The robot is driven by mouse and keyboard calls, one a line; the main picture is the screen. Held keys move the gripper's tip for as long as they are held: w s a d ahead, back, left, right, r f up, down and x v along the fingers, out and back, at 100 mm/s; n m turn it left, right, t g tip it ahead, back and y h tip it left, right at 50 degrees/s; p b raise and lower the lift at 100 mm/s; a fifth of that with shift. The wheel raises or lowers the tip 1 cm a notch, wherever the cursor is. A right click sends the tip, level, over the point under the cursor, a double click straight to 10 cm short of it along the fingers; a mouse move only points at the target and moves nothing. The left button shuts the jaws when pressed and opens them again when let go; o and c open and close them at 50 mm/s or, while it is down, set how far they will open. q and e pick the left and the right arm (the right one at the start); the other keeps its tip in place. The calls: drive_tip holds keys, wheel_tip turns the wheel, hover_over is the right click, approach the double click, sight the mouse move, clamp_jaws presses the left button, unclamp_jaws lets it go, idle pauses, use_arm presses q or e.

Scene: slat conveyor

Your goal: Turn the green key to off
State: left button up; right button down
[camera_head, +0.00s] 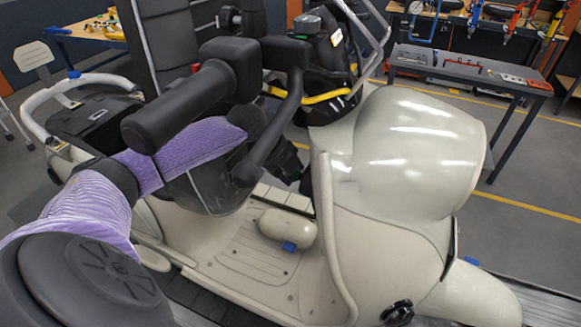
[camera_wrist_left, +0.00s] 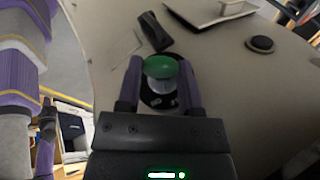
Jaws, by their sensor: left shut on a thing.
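The green key (camera_wrist_left: 160,67) shows in the left wrist view as a rounded green head on a black round plate (camera_wrist_left: 163,97) with pale marks. The plate sits on the scooter's cream panel (camera_wrist_left: 215,60). My left gripper (camera_wrist_left: 160,72) has its two purple fingers on either side of the key and is shut on it. The key's position against the marks cannot be read. In the head view my left arm comes in from the lower left, behind the handlebar grip (camera_head: 180,107); the key is hidden there. My right gripper is not in view.
The cream scooter (camera_head: 405,150) fills the middle of the head view. Its black handlebar and lever (camera_head: 275,125) stand close to my left arm. In the left wrist view a black hook-like part (camera_wrist_left: 154,31) and a round black knob (camera_wrist_left: 260,44) are near the key.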

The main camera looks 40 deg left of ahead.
use_arm(q)
drive_tip(key=shift+r+n+g+p, duration=0.15)
drive_tip(key=shift+n+g+p, duration=0.15)
drive_tip(key=shift+g+p, duration=0.7)
drive_tip(key=shift+w+p, duration=0.1)
drive_tip(key=shift+p, duration=0.25)
drive_tip(key=shift+h, duration=0.3)
drive_tip(key=shift+f, duration=0.2)
